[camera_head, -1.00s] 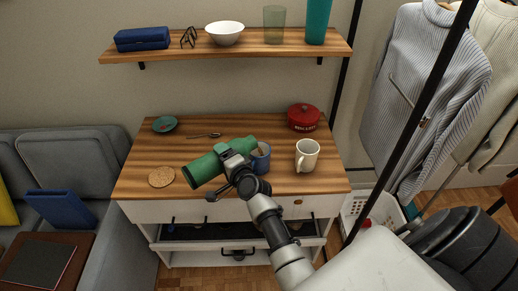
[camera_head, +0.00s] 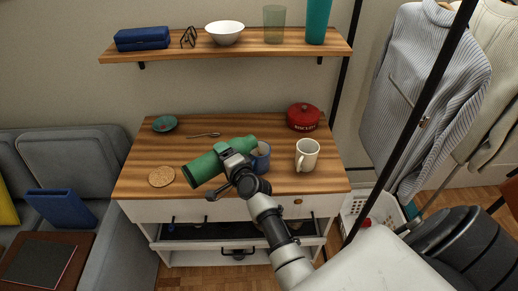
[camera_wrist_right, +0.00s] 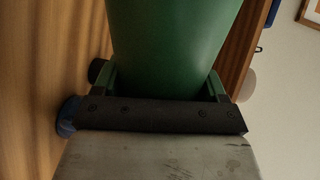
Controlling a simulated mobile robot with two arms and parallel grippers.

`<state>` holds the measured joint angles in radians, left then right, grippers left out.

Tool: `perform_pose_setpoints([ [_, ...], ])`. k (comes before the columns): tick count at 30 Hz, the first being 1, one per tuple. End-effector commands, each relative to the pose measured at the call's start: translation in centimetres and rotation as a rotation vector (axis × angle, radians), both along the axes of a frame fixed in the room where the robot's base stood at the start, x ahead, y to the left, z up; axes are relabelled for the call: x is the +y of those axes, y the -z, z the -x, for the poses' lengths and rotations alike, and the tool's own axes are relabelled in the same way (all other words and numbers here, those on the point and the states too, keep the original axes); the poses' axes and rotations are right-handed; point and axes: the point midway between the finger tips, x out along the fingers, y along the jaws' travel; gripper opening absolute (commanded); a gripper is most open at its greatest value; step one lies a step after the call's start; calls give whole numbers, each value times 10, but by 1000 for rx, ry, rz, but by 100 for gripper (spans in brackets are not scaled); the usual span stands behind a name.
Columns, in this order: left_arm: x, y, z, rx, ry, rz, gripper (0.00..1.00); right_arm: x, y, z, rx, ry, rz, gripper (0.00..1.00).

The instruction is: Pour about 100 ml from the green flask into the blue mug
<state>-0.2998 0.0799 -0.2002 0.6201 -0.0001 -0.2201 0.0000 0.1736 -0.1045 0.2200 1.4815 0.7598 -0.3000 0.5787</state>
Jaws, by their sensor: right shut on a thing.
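The green flask (camera_head: 205,168) is tilted close to horizontal in the head view, its right end over the blue mug (camera_head: 262,158). My right gripper (camera_head: 232,160) is shut around the flask's middle and holds it above the desk. The blue mug stands on the desk, partly hidden behind the flask and my gripper. Something light brown shows inside the mug. In the right wrist view the green flask (camera_wrist_right: 172,45) fills the space between the fingers. A small piece of blue (camera_wrist_right: 67,117) shows at the left. My left gripper is not in view.
A white mug (camera_head: 307,155) stands right of the blue mug. A red pot (camera_head: 303,117), a teal saucer (camera_head: 165,124), a spoon (camera_head: 205,135) and a cork coaster (camera_head: 161,177) are also on the desk. A shelf (camera_head: 190,50) hangs above.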

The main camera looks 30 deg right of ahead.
Motion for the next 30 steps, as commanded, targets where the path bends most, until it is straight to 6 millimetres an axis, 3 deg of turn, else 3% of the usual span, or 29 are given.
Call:
perform_pose_setpoints([
  [3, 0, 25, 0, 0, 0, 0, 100, 4, 23, 0, -9, -1, 126, 24],
  [6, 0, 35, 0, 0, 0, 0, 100, 11, 32, 0, -14, 0, 236, 24],
  [14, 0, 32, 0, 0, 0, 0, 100, 5, 32, -1, -21, 1, 402, 24],
  [18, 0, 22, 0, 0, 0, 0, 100, 2, 23, -1, -24, 2, 463, 24],
  [30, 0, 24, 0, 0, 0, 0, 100, 2, 25, -1, -23, 2, 461, 24],
])
